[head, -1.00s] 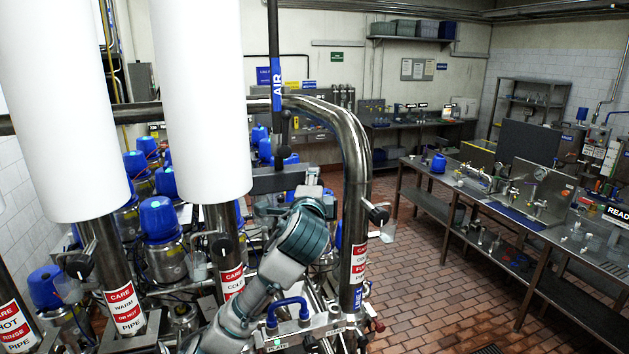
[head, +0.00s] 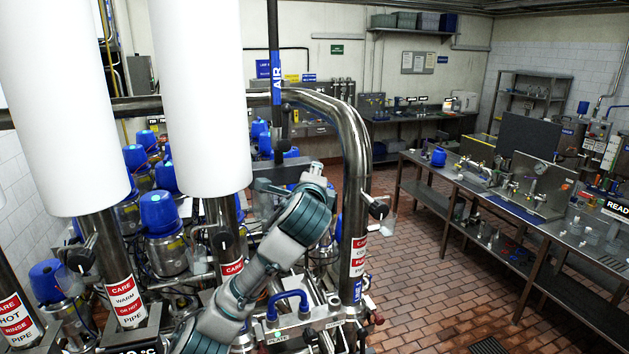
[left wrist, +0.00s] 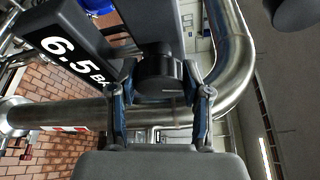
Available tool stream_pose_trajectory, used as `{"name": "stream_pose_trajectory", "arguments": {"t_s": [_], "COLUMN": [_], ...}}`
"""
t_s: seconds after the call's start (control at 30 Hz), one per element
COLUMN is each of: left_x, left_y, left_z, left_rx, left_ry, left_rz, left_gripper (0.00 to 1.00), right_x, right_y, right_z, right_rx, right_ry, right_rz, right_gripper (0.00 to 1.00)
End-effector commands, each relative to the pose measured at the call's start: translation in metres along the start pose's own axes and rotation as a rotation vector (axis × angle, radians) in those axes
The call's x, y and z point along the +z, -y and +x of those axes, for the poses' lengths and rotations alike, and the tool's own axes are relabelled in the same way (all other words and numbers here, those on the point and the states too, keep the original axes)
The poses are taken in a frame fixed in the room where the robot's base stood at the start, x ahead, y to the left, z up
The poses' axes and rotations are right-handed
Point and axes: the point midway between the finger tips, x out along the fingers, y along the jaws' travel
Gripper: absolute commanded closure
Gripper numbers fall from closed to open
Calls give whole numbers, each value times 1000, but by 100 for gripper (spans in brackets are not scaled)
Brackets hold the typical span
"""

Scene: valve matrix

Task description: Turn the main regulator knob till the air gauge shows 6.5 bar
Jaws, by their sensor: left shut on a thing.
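The black regulator knob (left wrist: 158,75) sits between the two fingers of my left gripper (left wrist: 160,98) in the left wrist view, and the gripper is shut on it. A dark plate marked "6.5 BA" (left wrist: 72,48), its end cut off, is beside the knob. In the head view my left arm rises from the bottom, its wrist in front of the regulator area below the blue AIR label (head: 277,78). My wrist hides the knob and fingers there. I cannot make out the air gauge's face or needle. My right gripper is not in view.
A thick steel pipe (head: 355,150) bends down just right of my arm, with a black-handled valve (head: 376,207) on it. Two white cylinders (head: 195,90) stand on the left. Blue-capped valves (head: 160,213) crowd behind. Brick floor (head: 430,260) is open toward the workbench (head: 490,200).

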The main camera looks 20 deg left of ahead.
Motion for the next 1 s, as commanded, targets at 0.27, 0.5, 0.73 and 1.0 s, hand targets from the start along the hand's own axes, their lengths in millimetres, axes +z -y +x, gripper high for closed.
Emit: {"name": "stream_pose_trajectory", "arguments": {"t_s": [0.27, 0.5, 0.73, 1.0], "left_x": [2, 0, 0, 0], "left_y": [1, 2, 2, 0], "left_z": [0, -4, -36, -92], "left_rx": [-1, -5, -7, -4], "left_ry": [3, 2, 0, 1], "left_rz": [-2, -2, -1, -2], "left_gripper": [26, 26, 26, 26], "right_x": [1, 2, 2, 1], "right_y": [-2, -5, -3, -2], "right_z": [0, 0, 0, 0], "right_rx": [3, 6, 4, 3], "right_ry": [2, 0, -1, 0], "right_rz": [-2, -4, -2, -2], "right_gripper": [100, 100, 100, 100]}}
